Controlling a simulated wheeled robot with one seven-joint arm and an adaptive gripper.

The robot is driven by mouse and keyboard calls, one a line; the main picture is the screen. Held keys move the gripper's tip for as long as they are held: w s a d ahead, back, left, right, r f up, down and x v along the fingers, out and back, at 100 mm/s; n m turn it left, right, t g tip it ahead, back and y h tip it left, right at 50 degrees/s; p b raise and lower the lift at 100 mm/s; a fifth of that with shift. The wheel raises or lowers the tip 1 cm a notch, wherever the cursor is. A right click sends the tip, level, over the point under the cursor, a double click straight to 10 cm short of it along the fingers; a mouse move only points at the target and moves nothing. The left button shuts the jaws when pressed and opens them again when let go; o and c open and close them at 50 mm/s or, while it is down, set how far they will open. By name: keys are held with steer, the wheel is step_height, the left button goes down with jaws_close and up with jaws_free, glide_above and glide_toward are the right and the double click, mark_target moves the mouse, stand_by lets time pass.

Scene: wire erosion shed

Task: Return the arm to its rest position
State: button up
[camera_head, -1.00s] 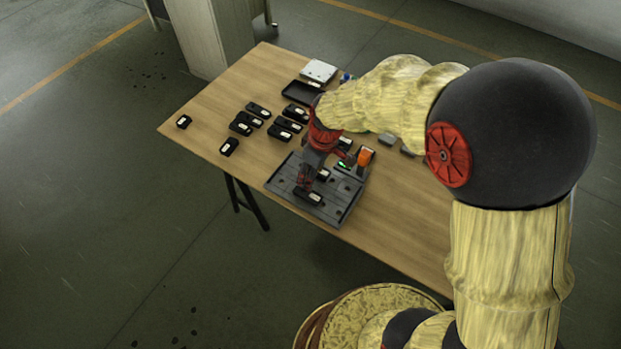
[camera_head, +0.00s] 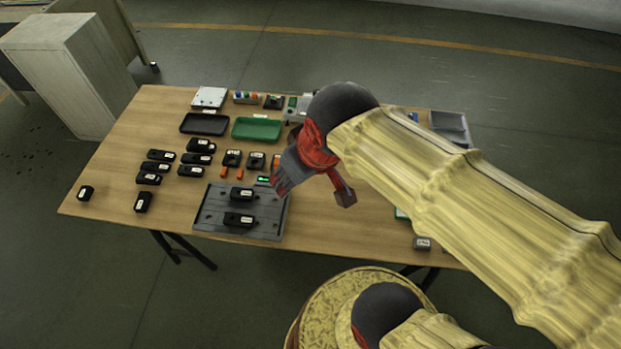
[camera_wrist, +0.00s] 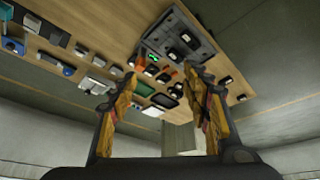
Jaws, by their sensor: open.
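My gripper (camera_head: 315,188) is open and empty. In the head view it hangs above the table, just right of the grey fixture plate (camera_head: 212,222). Two black devices with white labels lie on that plate: one nearer the front (camera_head: 239,219) and one behind it (camera_head: 243,194). In the wrist view my two fingers (camera_wrist: 162,115) are spread apart with nothing between them, and the table appears tilted beyond them. My arm reaches in from the right of the head view and hides part of the table's right side.
On the wooden table (camera_head: 110,190) several black devices lie at the left. A black tray (camera_head: 204,124) and a green tray (camera_head: 257,129) lie at the back. A pale cabinet (camera_head: 70,75) stands beyond the table's left corner. Open floor lies in front.

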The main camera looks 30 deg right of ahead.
steer(key=s, duration=0.1)
steer(key=s+d+m, duration=0.1)
steer(key=s+r, duration=0.1)
steer(key=shift+s+d+m+t, duration=0.15)
steer(key=shift+d+m+t, duration=0.05)
steer(key=shift+m+t, duration=0.1)
